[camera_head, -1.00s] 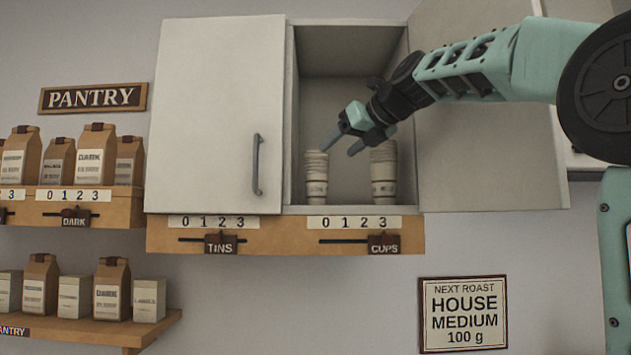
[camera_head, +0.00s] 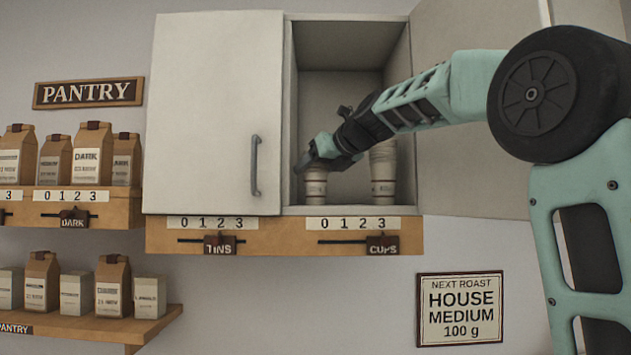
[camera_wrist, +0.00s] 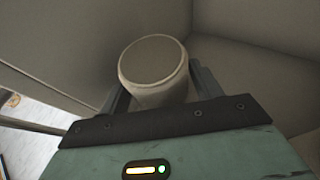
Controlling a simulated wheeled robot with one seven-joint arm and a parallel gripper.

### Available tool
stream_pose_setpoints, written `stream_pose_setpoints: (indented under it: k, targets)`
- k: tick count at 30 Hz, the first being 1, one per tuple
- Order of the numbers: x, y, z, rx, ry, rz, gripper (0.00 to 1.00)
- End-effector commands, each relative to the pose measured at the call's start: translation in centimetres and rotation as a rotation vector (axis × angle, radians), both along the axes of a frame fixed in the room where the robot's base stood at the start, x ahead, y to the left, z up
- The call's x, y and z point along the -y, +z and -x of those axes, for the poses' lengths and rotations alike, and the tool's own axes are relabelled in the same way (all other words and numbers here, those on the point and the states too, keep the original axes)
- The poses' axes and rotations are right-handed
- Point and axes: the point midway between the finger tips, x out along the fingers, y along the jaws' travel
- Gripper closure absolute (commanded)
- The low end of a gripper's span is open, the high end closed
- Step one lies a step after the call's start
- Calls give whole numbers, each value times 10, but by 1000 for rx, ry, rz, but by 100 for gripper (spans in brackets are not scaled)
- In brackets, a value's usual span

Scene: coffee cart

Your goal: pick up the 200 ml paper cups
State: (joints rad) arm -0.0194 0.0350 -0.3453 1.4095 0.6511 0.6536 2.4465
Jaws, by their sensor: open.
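Two stacks of paper cups stand in the open cupboard in the head view: a left stack (camera_head: 315,187) and a right stack (camera_head: 383,175). I cannot read their sizes. My gripper (camera_head: 313,160) is at the upper part of the left stack and hides its top. In the wrist view a pale, upside-down cup stack (camera_wrist: 153,65) lies between the two open fingers of my gripper (camera_wrist: 157,85). Whether the fingers touch it I cannot tell.
The left cupboard door (camera_head: 213,115) is shut; the right door (camera_head: 470,130) stands open. The cupboard wall is close to the left stack. A shelf ledge (camera_head: 285,237) with TINS and CUPS sliders runs below. Coffee bags (camera_head: 92,153) stand on shelves at left.

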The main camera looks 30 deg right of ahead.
Motion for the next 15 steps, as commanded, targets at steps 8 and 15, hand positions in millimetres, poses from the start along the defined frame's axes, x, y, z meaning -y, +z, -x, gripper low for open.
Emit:
stream_pose_setpoints:
  k: [8, 15]
  targets:
    - [0, 1, 0, 1, 0, 0, 73]
    - [0, 1, 1, 1, 0, 0, 73]
